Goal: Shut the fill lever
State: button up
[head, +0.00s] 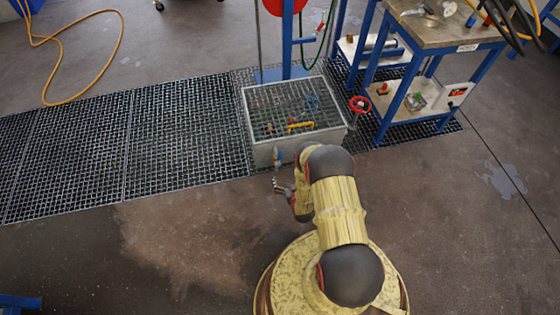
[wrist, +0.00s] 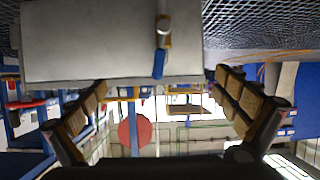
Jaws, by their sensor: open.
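A small valve lever with a blue handle (wrist: 158,65) is on the front side of the pale tank (wrist: 100,45). It lies between my fingers in the wrist picture, but I see no contact. In the head view the blue lever (head: 277,160) shows small at the tank's front wall. No label is readable to confirm it as the fill lever. My gripper (head: 282,186) is just in front of the tank (head: 297,149), partly hidden by my arm. In the wrist view my gripper (wrist: 160,84) has its fingers wide apart, with nothing held.
A yellow handle (head: 301,126) and a blue wheel (head: 312,101) are at the tank's grated top. A red handwheel (head: 359,104) is at its right, near the blue-legged bench (head: 440,40). Floor grating (head: 150,145) lies left. An orange hose (head: 110,12) lies farther back.

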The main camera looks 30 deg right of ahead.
jog(key=shift+s, duration=0.1)
dwell(0.3)
jog(key=p+v, duration=0.4)
jog(key=v, duration=0.5)
jog(key=shift+s+r, duration=0.2)
jog(key=shift+s, duration=0.15)
jog(key=shift+a+f, duration=0.1)
